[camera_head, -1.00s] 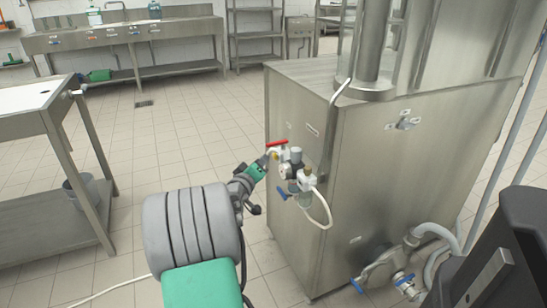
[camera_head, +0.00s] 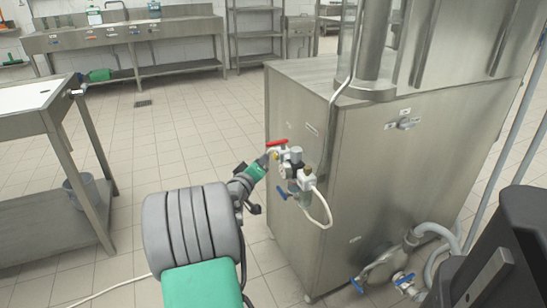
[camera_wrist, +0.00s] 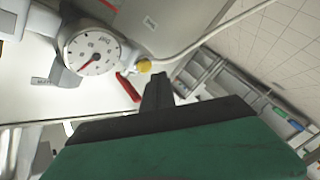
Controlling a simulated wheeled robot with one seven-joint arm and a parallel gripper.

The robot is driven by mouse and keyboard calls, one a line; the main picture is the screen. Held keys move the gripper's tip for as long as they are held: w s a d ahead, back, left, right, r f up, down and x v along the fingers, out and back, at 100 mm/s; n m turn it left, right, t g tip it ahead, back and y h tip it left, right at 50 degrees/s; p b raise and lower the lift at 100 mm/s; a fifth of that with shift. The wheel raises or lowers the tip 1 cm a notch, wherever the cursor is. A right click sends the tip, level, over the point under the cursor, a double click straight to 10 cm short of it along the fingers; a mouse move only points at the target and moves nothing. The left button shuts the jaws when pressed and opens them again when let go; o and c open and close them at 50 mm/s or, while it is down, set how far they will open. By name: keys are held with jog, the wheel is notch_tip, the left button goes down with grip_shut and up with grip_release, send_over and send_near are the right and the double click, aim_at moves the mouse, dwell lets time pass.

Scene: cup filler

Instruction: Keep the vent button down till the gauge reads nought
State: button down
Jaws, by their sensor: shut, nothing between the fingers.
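The pressure gauge (camera_wrist: 92,52) has a white round face with a red needle pointing to the lower left in the wrist view; its small figures are too blurred to read surely. In the head view the gauge (camera_head: 285,171) sits on the valve assembly on the steel cabinet's side. The yellow vent button (camera_wrist: 144,66) sticks out beside the gauge. My gripper (camera_wrist: 158,75) is shut and empty, its fingertips close beside the button. I cannot tell whether they touch it. In the head view my gripper (camera_head: 268,159) reaches the assembly from the left.
A red lever (camera_head: 277,143) is just above the fingertips and a blue lever (camera_head: 282,193) below. A white hose (camera_head: 328,212) loops from the assembly. The steel cabinet (camera_head: 390,170) fills the right. Tiled floor is open to the left, up to a table (camera_head: 50,118).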

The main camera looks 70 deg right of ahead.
dwell(0.7)
jog(key=shift+s+d, duration=0.3)
jog(key=shift+s+d, duration=0.35)
jog(key=shift+s, duration=0.05)
dwell(2.9)
jog(key=shift+w, duration=0.1)
dwell(1.2)
jog(key=shift+w+a, duration=0.6)
jog(key=shift+a, duration=0.05)
jog(key=shift+w+a+b, duration=1.2)
jog(key=shift+w+a, duration=0.55)
